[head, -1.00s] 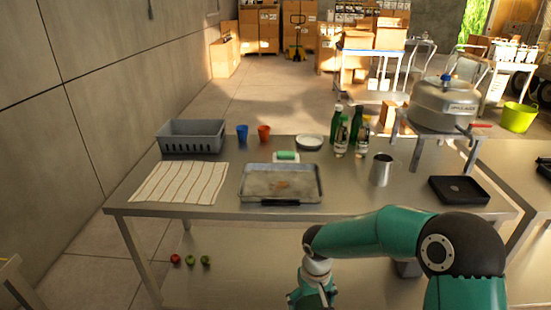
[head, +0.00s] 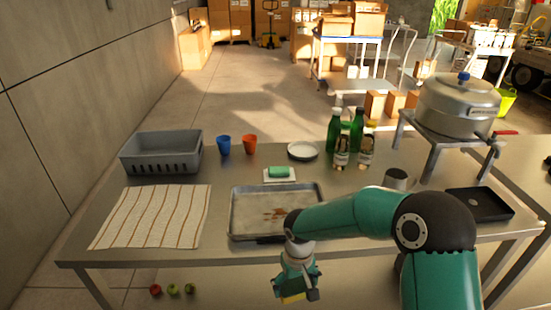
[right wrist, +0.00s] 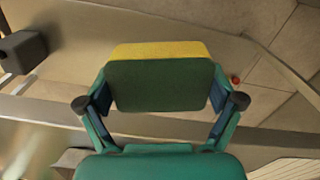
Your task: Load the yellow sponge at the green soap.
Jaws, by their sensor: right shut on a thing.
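The yellow sponge (right wrist: 160,50) has a dark green scouring side. My right gripper (right wrist: 160,98) is shut on it, one finger at each end. In the head view my right gripper (head: 296,290) hangs low, in front of the table's front edge, with a bit of yellow sponge (head: 293,297) showing beneath it. The green soap (head: 279,172) lies on a small white dish (head: 268,180) behind the metal tray. The sponge is well apart from the soap, on the near side of the tray. My left gripper is not in view.
A stained metal tray (head: 240,222) lies between the gripper and the soap. A striped cloth (head: 150,217) and grey bin (head: 160,165) are at left. Blue (head: 223,145) and orange cups (head: 250,144), a white plate (head: 303,150) and bottles (head: 345,140) stand behind. A large pot (head: 458,105) stands at right.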

